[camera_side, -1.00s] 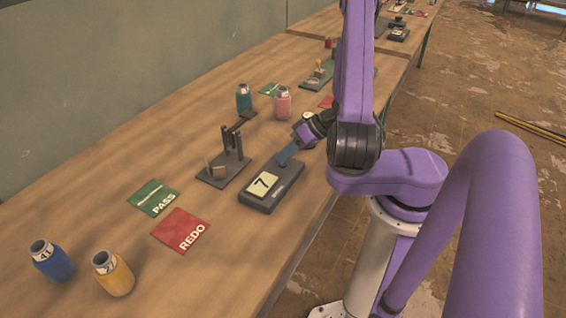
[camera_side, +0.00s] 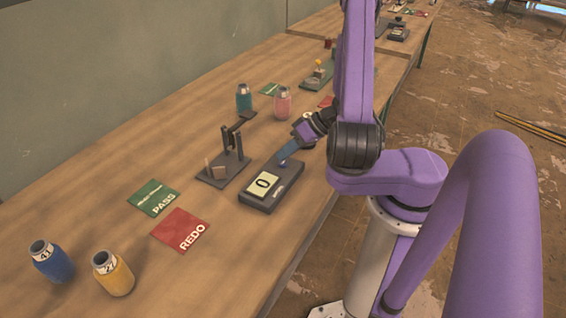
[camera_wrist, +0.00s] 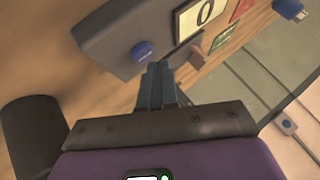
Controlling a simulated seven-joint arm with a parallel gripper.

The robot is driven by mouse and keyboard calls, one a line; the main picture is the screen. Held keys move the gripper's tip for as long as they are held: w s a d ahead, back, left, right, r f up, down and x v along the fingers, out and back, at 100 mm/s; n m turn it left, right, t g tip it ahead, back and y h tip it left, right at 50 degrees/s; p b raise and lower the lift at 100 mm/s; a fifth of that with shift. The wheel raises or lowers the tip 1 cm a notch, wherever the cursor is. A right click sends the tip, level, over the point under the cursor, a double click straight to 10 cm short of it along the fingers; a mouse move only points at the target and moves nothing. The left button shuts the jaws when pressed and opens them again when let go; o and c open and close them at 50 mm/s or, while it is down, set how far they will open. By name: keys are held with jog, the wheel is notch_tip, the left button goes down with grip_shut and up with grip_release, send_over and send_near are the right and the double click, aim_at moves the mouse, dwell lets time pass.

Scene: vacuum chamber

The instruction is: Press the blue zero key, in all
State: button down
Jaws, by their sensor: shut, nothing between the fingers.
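A dark scale (camera_side: 266,190) with a lit display (camera_side: 263,183) reading 0 sits near the front edge of the bench. In the wrist view the display (camera_wrist: 200,17) also reads 0. The round blue zero key (camera_wrist: 141,50) stands out on the scale's face; in the side view the key (camera_side: 283,165) shows just below my fingertips. My gripper (camera_side: 288,153) is shut and empty, its blue fingers pointing down toward the key. In the wrist view the fingertips (camera_wrist: 158,68) lie close beside the key and seem apart from it.
A dark stand (camera_side: 226,165) with uprights is left of the scale. Green PASS (camera_side: 154,198) and red REDO (camera_side: 180,231) cards lie nearer. Blue (camera_side: 51,261) and yellow (camera_side: 113,273) jars stand front left; teal (camera_side: 244,97) and pink (camera_side: 282,102) jars stand behind.

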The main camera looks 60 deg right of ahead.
aim_at(286, 162)
jog(key=shift+r, duration=0.25)
jog(key=shift+r, duration=2.55)
